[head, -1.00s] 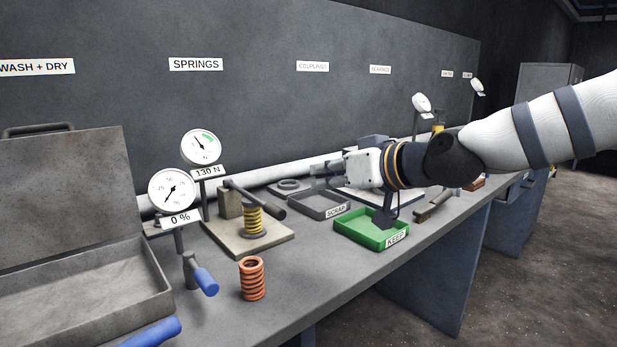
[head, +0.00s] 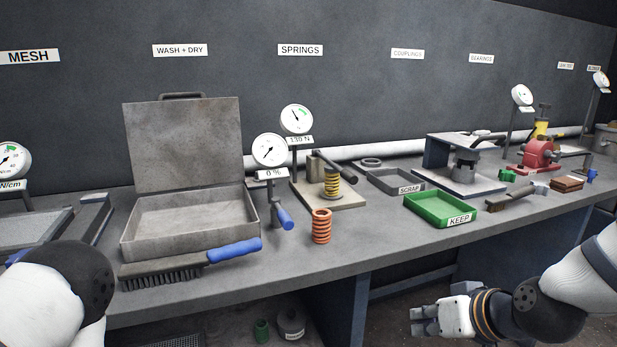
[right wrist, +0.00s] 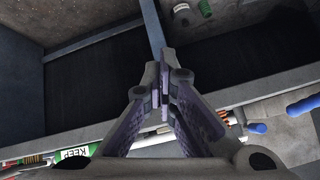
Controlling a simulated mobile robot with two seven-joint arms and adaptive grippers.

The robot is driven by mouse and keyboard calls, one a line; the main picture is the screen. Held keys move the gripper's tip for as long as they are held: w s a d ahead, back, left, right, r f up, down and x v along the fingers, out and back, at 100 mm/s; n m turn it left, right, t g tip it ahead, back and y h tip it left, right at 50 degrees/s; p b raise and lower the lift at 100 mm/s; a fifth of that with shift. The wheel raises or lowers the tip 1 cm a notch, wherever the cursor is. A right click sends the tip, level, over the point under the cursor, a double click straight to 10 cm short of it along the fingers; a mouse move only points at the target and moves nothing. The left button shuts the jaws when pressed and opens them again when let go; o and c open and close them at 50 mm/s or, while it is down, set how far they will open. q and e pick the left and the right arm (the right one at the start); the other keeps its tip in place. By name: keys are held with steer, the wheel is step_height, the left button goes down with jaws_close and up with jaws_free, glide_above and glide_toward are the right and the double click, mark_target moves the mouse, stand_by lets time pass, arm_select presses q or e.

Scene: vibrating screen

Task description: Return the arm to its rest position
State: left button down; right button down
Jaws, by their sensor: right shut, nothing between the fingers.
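My right arm (head: 545,305) is at the lower right of the head view. Its gripper (head: 420,321) hangs in front of the bench, below the level of the top, pointing left. The right wrist view shows its two fingers (right wrist: 162,92) shut together with nothing between them. My left arm's rounded white and black link (head: 65,290) fills the lower left of the head view; the left gripper is out of sight.
The bench top (head: 350,255) carries a brush (head: 190,262), an open metal case (head: 188,222), an orange spring (head: 321,226), a green KEEP tray (head: 430,210) and a grey SCRAP tray (head: 380,178).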

steer(key=s+f+g+h, duration=0.2)
steer(key=s+f+g, duration=0.4)
steer(key=s+f, duration=1.25)
arm_select(q)
steer(key=shift+s+d+r, duration=0.1)
steer(key=shift+s+d, duration=0.05)
steer(key=shift+s, duration=0.15)
arm_select(e)
steer(key=s+d+f+g, duration=0.1)
steer(key=s, duration=0.8)
steer(key=s+d+f+m+g+h, duration=0.1)
steer(key=s+d+g, duration=0.1)
steer(key=s, duration=0.7)
steer(key=shift+s+f, duration=0.2)
steer(key=shift+f, duration=0.1)
